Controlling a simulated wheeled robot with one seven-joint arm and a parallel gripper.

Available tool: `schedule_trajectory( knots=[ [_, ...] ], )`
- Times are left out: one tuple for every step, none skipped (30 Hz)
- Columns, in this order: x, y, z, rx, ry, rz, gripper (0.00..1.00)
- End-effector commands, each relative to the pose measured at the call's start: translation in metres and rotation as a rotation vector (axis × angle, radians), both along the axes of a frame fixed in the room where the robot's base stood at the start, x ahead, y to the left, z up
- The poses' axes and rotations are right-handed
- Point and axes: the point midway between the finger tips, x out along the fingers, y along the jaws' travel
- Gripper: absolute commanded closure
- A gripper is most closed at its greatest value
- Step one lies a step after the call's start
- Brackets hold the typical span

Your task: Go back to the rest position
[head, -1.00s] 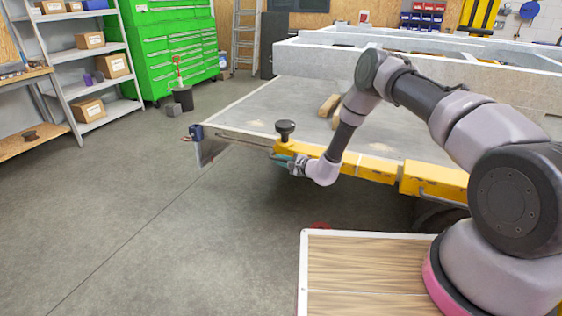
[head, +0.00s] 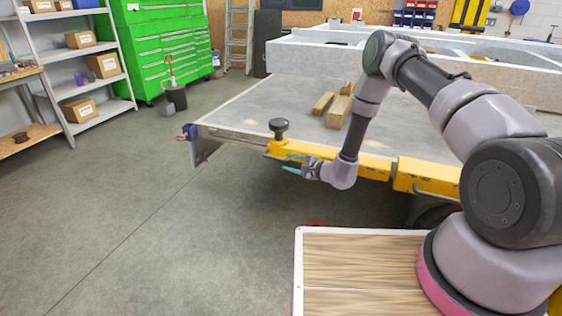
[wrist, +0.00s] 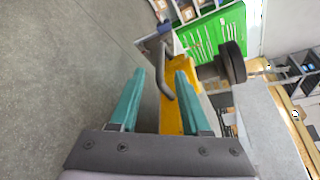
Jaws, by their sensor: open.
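My gripper (head: 292,169) is at the near edge of the trailer frame (head: 240,108), in front of its yellow beam (head: 372,165). In the wrist view the two teal fingers of my gripper (wrist: 157,95) stand apart with nothing held between them. The yellow beam (wrist: 172,112) and a grey bent bar (wrist: 166,72) show beyond the gap between the fingers. I cannot tell the exact distance from the fingers to the beam.
Wooden blocks (head: 340,107) lie on the trailer bed. A wood-topped surface with a white rim (head: 298,262) is at the front, beside my arm's base. A green tool cabinet (head: 165,50) and grey shelves (head: 95,110) stand at the back left. The floor (head: 130,210) on the left is clear.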

Motion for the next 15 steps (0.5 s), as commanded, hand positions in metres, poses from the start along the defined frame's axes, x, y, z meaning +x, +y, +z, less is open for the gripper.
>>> schedule_trajectory(
  knots=[
    [-0.0038,-0.0046,0.0012,-0.001,0.001,0.000,0.53],
    [-0.0059,-0.0065,0.0017,-0.001,0.001,0.001,0.53],
    [-0.0077,-0.0085,0.0023,0.000,0.000,0.001,0.53],
    [-0.0086,-0.0098,0.0028,0.000,0.000,0.001,0.53],
    [-0.0093,-0.0107,0.0032,0.001,0.001,0.001,0.53],
    [-0.0099,-0.0114,0.0034,0.001,0.001,0.001,0.53],
    [-0.0102,-0.0118,0.0035,0.001,0.001,0.001,0.53],
    [-0.0104,-0.0119,0.0036,0.001,0.000,0.001,0.53],
    [-0.0104,-0.0119,0.0035,0.001,0.000,0.001,0.53],
    [-0.0102,-0.0119,0.0035,0.001,0.000,0.001,0.53],
    [-0.0104,-0.0119,0.0035,0.001,0.000,0.001,0.53],
    [-0.0103,-0.0118,0.0034,0.001,0.000,0.001,0.53],
    [-0.0102,-0.0119,0.0035,0.001,0.000,0.001,0.53],
    [-0.0101,-0.0117,0.0036,0.001,0.000,0.001,0.53],
    [-0.0097,-0.0115,0.0052,0.001,-0.001,0.003,0.53]
  ],
)
